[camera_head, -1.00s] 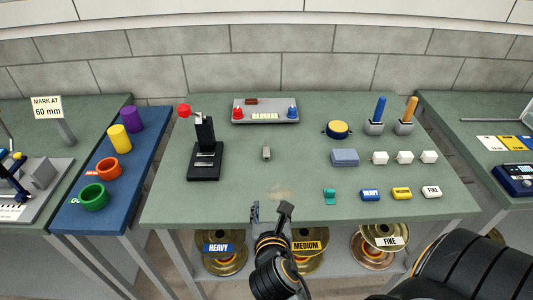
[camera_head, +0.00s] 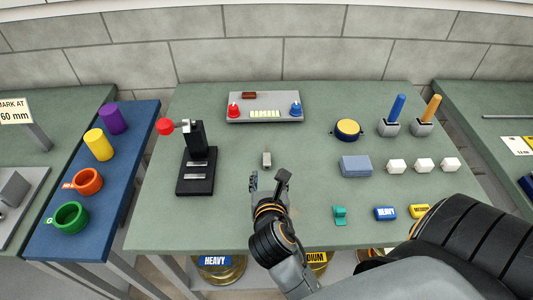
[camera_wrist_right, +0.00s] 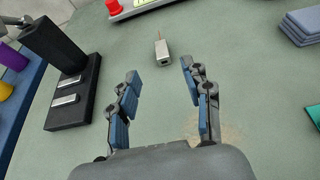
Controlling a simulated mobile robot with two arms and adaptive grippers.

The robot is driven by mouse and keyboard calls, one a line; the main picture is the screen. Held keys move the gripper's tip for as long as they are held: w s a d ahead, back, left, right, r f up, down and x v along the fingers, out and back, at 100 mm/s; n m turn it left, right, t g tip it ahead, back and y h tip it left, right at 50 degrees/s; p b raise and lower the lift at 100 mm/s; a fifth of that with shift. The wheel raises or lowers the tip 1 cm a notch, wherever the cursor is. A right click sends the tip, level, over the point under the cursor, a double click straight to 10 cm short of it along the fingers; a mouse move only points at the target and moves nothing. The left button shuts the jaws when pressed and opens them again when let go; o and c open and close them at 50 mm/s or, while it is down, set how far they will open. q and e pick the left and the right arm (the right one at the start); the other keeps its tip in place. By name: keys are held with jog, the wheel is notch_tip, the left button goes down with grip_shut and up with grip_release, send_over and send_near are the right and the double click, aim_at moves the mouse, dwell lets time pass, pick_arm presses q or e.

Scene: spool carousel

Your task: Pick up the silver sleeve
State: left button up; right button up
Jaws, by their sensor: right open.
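A small silver sleeve (camera_head: 266,158) lies on the green table (camera_head: 230,225), near its middle. In the right wrist view the sleeve (camera_wrist_right: 161,53) shows as a short grey block with a thin tip at its far end. It is just beyond my fingertips and about midway between them. My right gripper (camera_head: 268,179) is open and empty, over the table on the near side of the sleeve. Its two fingers (camera_wrist_right: 159,72) stand apart in the wrist view and do not touch the sleeve. My left gripper is not in view.
A black press with a red knob (camera_head: 197,160) stands left of the sleeve. A grey panel (camera_head: 265,107) with red and blue buttons is behind it. A blue-grey block (camera_head: 355,166), white cubes (camera_head: 397,167) and a teal piece (camera_head: 340,215) lie to the right. Bare table surrounds the sleeve.

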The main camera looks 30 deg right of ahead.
aim_at(267, 161)
jog(key=x, duration=0.6)
jog(key=shift+w+f, duration=0.15)
jog(key=shift+w, duration=0.05)
jog(key=shift+f+p+x, duration=0.2)
jog(key=shift+p+x, duration=0.05)
jog(key=shift+x, duration=1.1)
jog(key=shift+f+p+x, duration=0.2)
jog(key=shift+f+x, duration=0.05)
jog(key=shift+x, duration=1.15)
jog(key=shift+s+a, duration=0.1)
jog(key=shift+s, duration=0.15)
jog(key=shift+r, duration=0.1)
jog(key=c, duration=0.3)
grip_shut()
